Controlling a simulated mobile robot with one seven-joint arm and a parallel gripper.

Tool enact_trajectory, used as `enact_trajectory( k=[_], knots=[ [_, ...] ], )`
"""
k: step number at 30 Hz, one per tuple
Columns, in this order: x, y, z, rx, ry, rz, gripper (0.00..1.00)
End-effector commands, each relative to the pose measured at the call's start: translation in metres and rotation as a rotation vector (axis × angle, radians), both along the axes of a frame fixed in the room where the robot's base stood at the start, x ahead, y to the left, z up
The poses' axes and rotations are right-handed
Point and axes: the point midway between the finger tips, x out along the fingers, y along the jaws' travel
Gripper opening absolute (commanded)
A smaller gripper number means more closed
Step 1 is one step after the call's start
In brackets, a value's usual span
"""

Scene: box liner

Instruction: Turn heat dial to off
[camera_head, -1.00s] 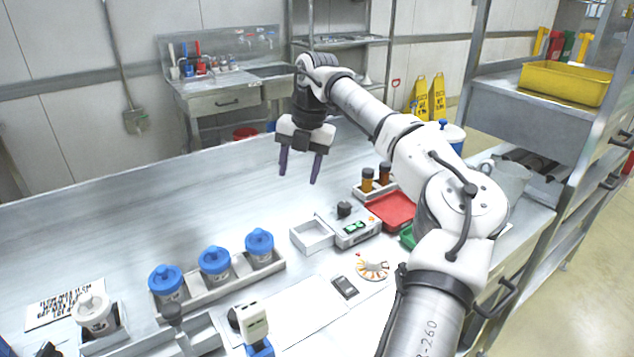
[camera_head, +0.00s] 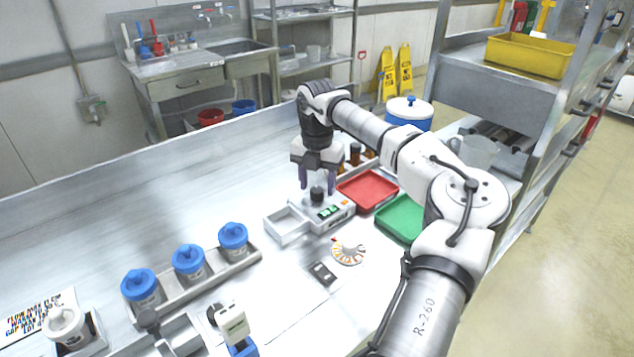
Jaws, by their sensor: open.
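A small light-grey device (camera_head: 340,212) with green-lit displays stands on the bench. A black round knob (camera_head: 317,194) sits upright on its back left part and looks like the heat dial. Its pointer mark is too small to read. My gripper (camera_head: 317,187) points straight down, with its two purple fingers apart. The fingertips hang to the left and right of the knob, close to its height. I cannot tell whether either finger touches it.
An open grey tray (camera_head: 287,226) adjoins the device on the left. A red tray (camera_head: 368,191) and a green tray (camera_head: 400,221) lie to its right. Brown bottles (camera_head: 355,156) stand behind. The bench's back left is clear.

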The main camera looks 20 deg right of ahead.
Motion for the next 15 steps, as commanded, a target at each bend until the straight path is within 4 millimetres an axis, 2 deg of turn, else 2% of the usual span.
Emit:
enact_trajectory(
  k=[6,13,15],
  knots=[
    [0.0,0.001,-0.013,0.002,-0.001,0.001,0.52],
    [0.0,0.001,-0.014,0.001,-0.001,0.001,0.52],
    [0.0,0.001,-0.014,0.001,-0.001,0.001,0.45]
  ],
)
